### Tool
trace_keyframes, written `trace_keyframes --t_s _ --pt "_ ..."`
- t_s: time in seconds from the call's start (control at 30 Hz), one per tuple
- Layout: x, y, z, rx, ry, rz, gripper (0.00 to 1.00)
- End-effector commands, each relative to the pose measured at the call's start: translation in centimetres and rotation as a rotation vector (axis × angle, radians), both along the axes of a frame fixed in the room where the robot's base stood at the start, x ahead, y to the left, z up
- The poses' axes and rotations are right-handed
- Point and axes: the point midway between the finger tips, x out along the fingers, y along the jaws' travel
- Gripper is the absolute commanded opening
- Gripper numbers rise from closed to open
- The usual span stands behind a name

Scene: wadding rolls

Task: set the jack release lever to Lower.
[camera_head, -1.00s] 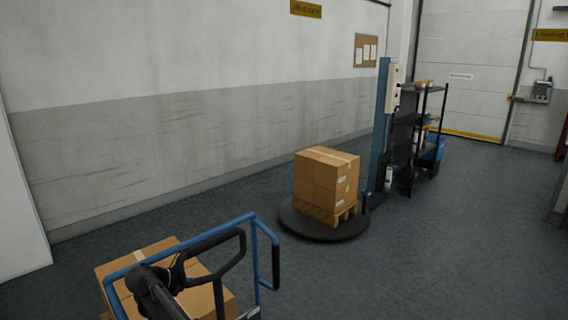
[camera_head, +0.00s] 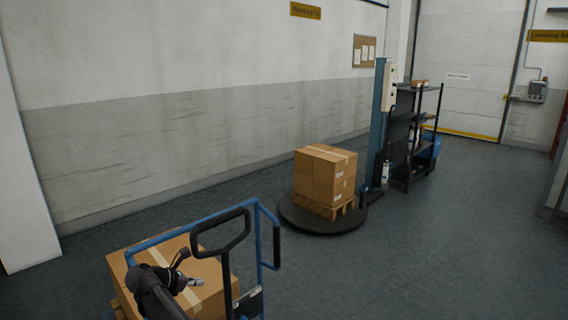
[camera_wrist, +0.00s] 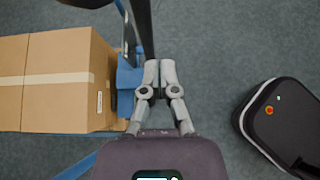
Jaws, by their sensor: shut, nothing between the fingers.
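The jack stands at the lower left of the head view, with a blue frame (camera_head: 267,216) and a black loop handle (camera_head: 221,251). The handle's dark shaft also shows at the top of the wrist view (camera_wrist: 143,28). I cannot make out the release lever or its setting. My gripper (camera_head: 199,282) appears just left of the handle shaft in the head view. In the wrist view my gripper (camera_wrist: 160,64) is shut and empty, its fingertips close below the shaft; I cannot tell whether they touch it.
Taped cartons (camera_head: 208,283) sit on the jack beside my arm, and also fill the left of the wrist view (camera_wrist: 60,85). A wrapping turntable (camera_head: 322,222) with boxes on a pallet stands beyond, by a blue column (camera_head: 378,130) and a dark shelf (camera_head: 425,115).

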Motion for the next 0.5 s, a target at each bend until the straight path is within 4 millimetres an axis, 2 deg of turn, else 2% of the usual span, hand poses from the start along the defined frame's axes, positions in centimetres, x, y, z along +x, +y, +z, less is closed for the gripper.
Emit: trace_keyframes --t_s 0.2,0.5 --pt "0.0 0.0 0.0 0.0 0.0 0.0 0.0" --pt "0.1 -2.4 -2.2 0.059 -0.009 -0.064 0.0"
